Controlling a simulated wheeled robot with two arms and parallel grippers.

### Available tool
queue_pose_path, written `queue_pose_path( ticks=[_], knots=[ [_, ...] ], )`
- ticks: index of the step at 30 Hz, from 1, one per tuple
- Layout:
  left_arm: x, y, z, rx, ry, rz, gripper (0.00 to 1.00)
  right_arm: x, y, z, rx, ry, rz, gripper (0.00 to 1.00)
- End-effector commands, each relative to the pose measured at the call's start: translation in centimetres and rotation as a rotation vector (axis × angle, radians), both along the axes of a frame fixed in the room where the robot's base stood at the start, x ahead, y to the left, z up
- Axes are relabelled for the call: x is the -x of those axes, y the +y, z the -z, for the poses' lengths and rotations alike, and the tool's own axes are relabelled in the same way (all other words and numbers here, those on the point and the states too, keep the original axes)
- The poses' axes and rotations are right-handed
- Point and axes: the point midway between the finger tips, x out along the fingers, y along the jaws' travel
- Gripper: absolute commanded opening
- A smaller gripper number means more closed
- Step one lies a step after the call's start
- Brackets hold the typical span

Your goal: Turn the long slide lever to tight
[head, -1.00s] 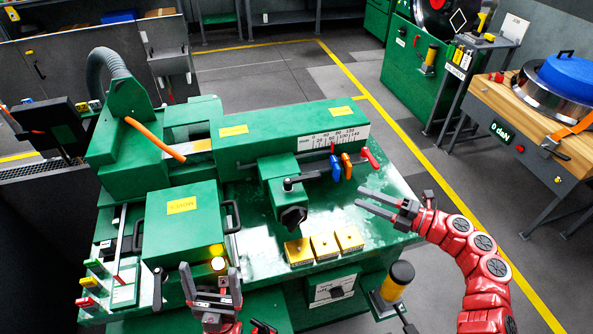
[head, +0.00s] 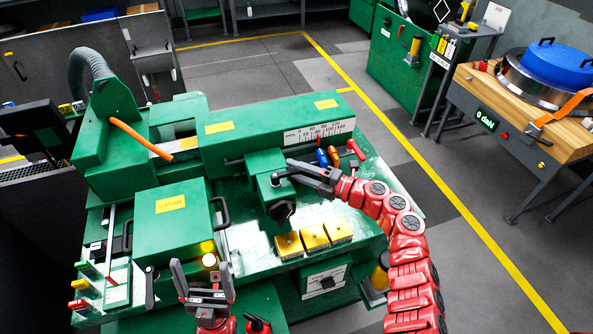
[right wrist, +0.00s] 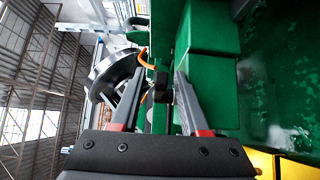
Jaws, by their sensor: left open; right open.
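A green slide block (head: 262,188) stands at the middle of the green machine. A small lever with a dark knob (head: 275,181) stands on top of it; I take it for the long slide lever, but no label is readable. My right gripper (head: 289,171) is open at this lever, its fingers pointing left. In the right wrist view a black knob (right wrist: 161,88) shows between the open fingers, with no clear grip on it. The fingers hide part of the lever in the head view. My left gripper (head: 203,280) is open and empty at the machine's front.
Blue, orange and red handles (head: 334,155) stand just behind the right arm. A black star knob (head: 283,211) is on the block's front. Several yellow blocks (head: 315,237) lie before it. A green box (head: 172,222) stands left. Open floor lies right.

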Motion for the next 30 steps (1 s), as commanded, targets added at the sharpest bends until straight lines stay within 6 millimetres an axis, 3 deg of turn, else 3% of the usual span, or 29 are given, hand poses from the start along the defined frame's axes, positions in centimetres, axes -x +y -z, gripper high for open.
queue_pose_path(
  ticks=[5,13,30],
  knots=[
    [-0.01,0.00,0.00,0.000,0.000,0.000,0.87,0.02,0.01,0.01,0.000,0.000,-0.001,0.45],
    [-0.01,0.00,0.00,0.000,0.000,0.000,0.87,0.04,0.00,0.01,0.000,0.000,-0.001,0.00],
    [0.00,0.00,0.00,0.000,0.000,0.000,0.87,0.06,-0.03,0.07,0.001,0.000,-0.001,0.00]
  ],
)
